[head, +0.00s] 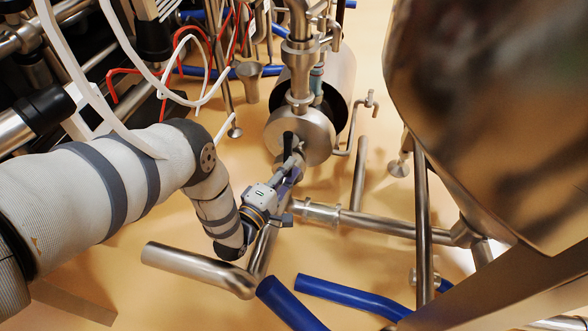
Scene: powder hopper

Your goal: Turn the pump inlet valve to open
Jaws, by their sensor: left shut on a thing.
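The pump (313,136) is a round steel body near the top middle, with a vertical pipe (299,75) rising from it. The inlet pipe runs from the front of the pump down toward the lower left. The pump inlet valve's small dark handle (288,140) shows in front of the pump face. My left gripper (291,163) reaches in from the left and is shut at the valve, on its handle. The fingers hide much of the valve, so its exact angle is hard to tell. My right gripper is out of view.
A large steel hopper (480,110) fills the upper right. Steel pipes (375,222) and blue hoses (350,296) lie around the valve on the tan floor. White and red tubes hang at the upper left, close to my left arm.

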